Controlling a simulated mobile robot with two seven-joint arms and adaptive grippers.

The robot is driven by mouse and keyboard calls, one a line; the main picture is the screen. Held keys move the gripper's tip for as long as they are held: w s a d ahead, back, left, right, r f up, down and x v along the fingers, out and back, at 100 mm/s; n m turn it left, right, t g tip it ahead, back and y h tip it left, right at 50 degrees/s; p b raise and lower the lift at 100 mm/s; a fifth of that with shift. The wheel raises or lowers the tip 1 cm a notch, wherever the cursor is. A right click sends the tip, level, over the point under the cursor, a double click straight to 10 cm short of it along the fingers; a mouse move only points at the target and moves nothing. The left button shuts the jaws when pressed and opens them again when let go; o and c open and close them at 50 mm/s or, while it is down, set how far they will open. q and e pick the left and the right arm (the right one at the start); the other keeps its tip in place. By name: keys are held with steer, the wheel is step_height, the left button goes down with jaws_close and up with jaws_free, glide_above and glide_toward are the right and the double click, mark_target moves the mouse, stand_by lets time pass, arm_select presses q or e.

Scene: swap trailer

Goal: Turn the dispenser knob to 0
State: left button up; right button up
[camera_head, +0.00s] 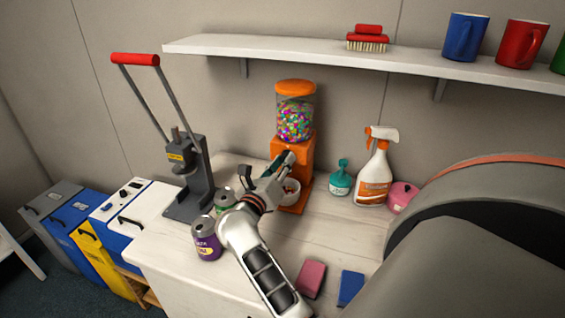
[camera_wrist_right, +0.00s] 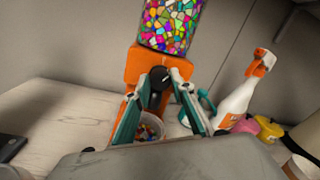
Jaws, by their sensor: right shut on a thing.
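The orange candy dispenser (camera_head: 281,148) stands on the counter against the wall, its clear jar (camera_head: 295,118) full of colourful candy. It also shows in the right wrist view (camera_wrist_right: 133,66). Its dark knob (camera_wrist_right: 158,78) is on the front, between the fingers of my right gripper (camera_wrist_right: 157,100), which is shut on it. In the head view my right gripper (camera_head: 275,172) covers the knob. A white bowl (camera_head: 291,190) with candy sits below the knob; it also shows in the right wrist view (camera_wrist_right: 149,130). The knob's setting cannot be read. My left gripper is not in view.
A spray bottle (camera_head: 374,172), a teal bottle (camera_head: 340,180) and a pink container (camera_head: 402,197) stand right of the dispenser. A can crusher (camera_head: 187,170) and a purple can (camera_head: 206,240) are at left. Two sponges (camera_head: 311,278) (camera_head: 350,287) lie in front. A shelf (camera_head: 320,58) runs above.

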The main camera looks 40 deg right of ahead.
steer(key=o, duration=1.1)
